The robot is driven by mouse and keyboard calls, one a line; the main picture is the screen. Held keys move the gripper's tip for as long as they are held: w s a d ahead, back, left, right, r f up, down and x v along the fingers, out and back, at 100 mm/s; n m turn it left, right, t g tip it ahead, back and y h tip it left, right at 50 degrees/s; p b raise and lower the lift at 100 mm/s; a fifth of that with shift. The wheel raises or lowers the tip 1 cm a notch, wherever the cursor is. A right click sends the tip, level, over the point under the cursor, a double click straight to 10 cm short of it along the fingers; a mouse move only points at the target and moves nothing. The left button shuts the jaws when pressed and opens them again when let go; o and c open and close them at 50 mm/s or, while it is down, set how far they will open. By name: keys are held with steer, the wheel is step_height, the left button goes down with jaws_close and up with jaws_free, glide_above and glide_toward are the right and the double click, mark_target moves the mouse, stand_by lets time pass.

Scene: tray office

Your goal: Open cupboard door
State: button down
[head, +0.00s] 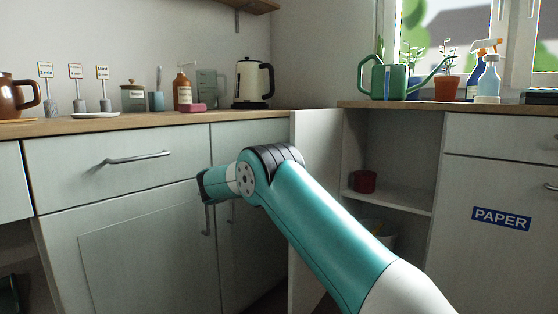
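A pale grey cupboard door (140,262) with a framed panel is closed below the left counter. Its upright metal handle (207,219) is near its right edge. A second closed door (262,200) stands to the right, with another upright handle (231,211), partly hidden by my arm. My gripper (204,190) is in front of the upper end of the left handle. Its fingertips are mostly hidden, so I cannot tell whether they are open or touch the handle. In the corner, an open compartment (400,150) shows beside a pale upright panel (316,160), apparently a door swung out.
A drawer with a bar handle (138,158) is above the left door. The compartment's shelf (410,199) holds a red pot (364,181). A kettle (252,83), bottles and small items stand on the counter. A watering can (388,80) stands by the window. A PAPER-labelled front (500,265) is at right.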

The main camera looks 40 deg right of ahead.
steer(key=shift+d+r+g, duration=0.15)
steer(key=shift+r+g, duration=0.1)
steer(key=shift+g, duration=0.15)
steer(key=shift+w, duration=0.1)
steer(key=c, duration=1.5)
jaws_free()
steer(key=shift+o, duration=0.2)
steer(key=shift+f, duration=0.1)
steer(key=shift+a+f, duration=0.15)
steer(key=shift+a, duration=0.05)
